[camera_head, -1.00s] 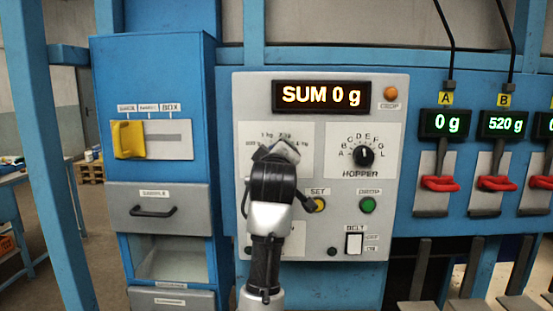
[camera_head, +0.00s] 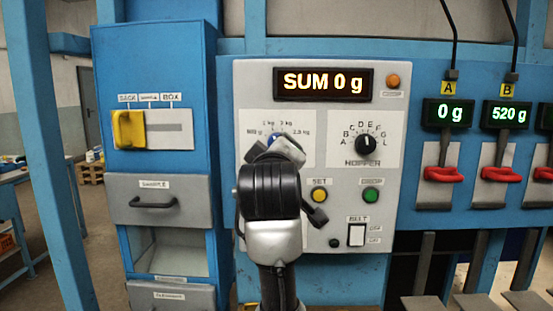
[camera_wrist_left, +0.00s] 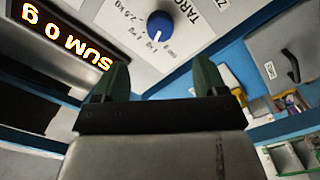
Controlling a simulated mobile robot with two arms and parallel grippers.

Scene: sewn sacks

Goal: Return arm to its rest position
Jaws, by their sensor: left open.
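My left gripper (camera_head: 276,150) is in front of the grey control panel (camera_head: 230,75), with my arm rising from the bottom of the head view. In the left wrist view the two dark green fingers of my left gripper (camera_wrist_left: 157,78) stand apart with nothing between them. A blue dial knob with a white pointer (camera_wrist_left: 160,25) is beyond the fingertips, apart from them. In the head view my gripper partly hides this blue knob (camera_head: 287,136). My right gripper is in neither view.
The panel carries a display reading SUM 0 g (camera_head: 322,84), a black hopper knob (camera_head: 368,145), a yellow button (camera_head: 319,195) and a green button (camera_head: 371,195). A blue cabinet with a yellow slider (camera_head: 128,130) stands left. Red levers (camera_head: 443,174) are right.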

